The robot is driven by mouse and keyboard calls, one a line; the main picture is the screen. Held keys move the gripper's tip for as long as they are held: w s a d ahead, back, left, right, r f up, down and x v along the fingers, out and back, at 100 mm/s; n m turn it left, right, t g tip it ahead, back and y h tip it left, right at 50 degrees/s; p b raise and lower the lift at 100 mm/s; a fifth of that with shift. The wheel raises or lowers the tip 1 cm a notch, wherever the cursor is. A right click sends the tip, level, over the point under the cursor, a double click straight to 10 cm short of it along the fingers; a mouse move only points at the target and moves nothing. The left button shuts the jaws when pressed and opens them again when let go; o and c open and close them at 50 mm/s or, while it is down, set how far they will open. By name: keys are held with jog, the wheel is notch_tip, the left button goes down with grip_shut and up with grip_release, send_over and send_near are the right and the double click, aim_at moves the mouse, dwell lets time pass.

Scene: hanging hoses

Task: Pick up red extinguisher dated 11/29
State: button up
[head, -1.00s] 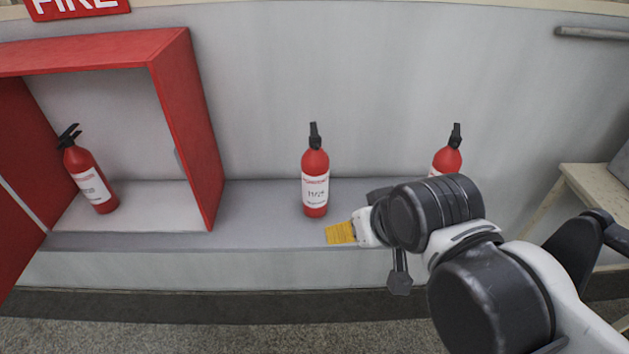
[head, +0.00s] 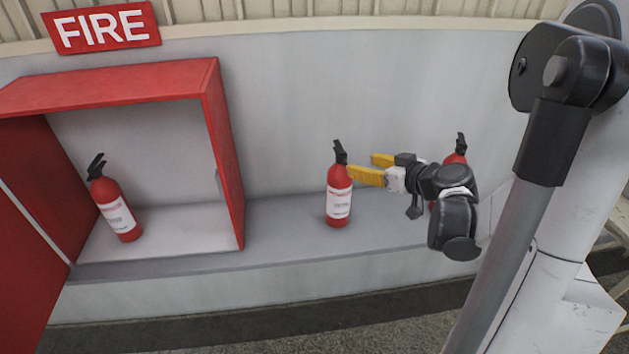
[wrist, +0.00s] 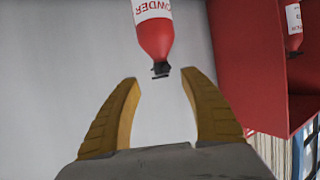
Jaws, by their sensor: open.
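Three red extinguishers with black handles and white labels show in the head view: one at the middle (head: 339,205) upright on the ledge, one at the right (head: 454,158) partly behind my arm, and one leaning in the cabinet (head: 117,211). No date is readable. My gripper (head: 361,165) is open, its yellow fingers pointing left beside the middle extinguisher's upper body. In the wrist view an extinguisher (wrist: 155,38) hangs upside down in the picture, its label reading "POWDER". Its black top lies near the gap between my open fingertips (wrist: 160,77), not gripped.
The open red cabinet (head: 222,150) stands at left under a FIRE sign (head: 101,28). It also shows at the right of the wrist view (wrist: 250,70). The grey ledge (head: 285,215) is bare between the cabinet and the middle extinguisher. A wall stands behind.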

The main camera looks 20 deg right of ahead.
aim_at(345, 162)
jog(key=b+x, duration=0.1)
jog(key=x, duration=0.2)
jog(key=b+x, duration=0.1)
jog(key=x, duration=0.3)
jog(key=b+x, duration=0.1)
jog(key=x, duration=0.2)
jog(key=shift+a+f, duration=0.1)
jog(key=shift+f, duration=0.3)
jog(key=shift+r, duration=0.1)
grip_shut()
